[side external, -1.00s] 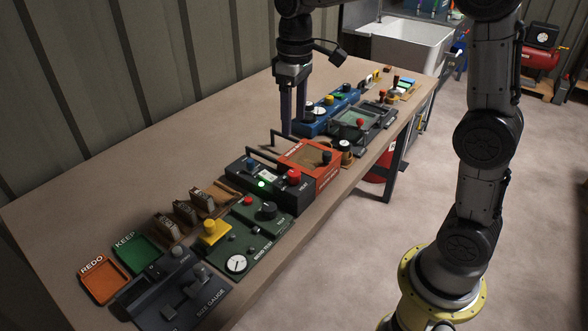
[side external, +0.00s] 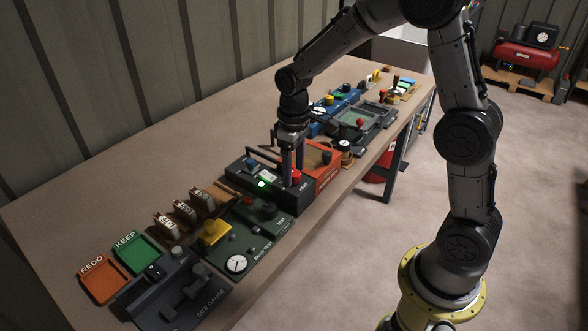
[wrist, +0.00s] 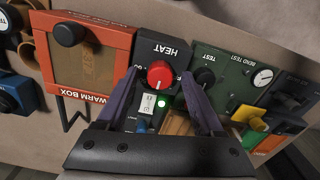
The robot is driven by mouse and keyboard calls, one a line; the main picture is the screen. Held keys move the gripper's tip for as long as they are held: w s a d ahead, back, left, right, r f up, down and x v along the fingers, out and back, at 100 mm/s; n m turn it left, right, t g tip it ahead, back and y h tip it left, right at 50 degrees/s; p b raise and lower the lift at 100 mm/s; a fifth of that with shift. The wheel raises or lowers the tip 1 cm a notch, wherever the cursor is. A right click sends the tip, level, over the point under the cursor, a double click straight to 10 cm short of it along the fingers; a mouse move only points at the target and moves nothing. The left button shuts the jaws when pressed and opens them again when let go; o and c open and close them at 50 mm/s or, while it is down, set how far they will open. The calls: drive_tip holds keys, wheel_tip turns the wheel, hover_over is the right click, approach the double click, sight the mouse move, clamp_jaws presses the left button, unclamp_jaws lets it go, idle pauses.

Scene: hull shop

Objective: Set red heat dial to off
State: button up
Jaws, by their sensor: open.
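The red heat dial (wrist: 160,75) is a round red knob with a pale pointer line, on the dark box marked HEAT (wrist: 178,50). In the wrist view it lies between the fingers of my gripper (wrist: 163,88), which is open. In the side view the red dial (side external: 295,177) shows beside the fingertips, and my gripper (side external: 291,172) is above the box, pointing down. I cannot tell whether the fingers touch the dial. A lit green lamp (wrist: 162,103) and a white switch (wrist: 148,104) are on the same box.
The orange warm box (wrist: 90,65) stands right beside the heat box. The green bend-test panel (wrist: 225,75) is on its other side. A dark handle bar (side external: 262,155) rises near my gripper. Bare bench top (side external: 110,160) lies toward the wall.

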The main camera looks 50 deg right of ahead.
drive_tip(key=shift+f, duration=0.25)
clamp_jaws()
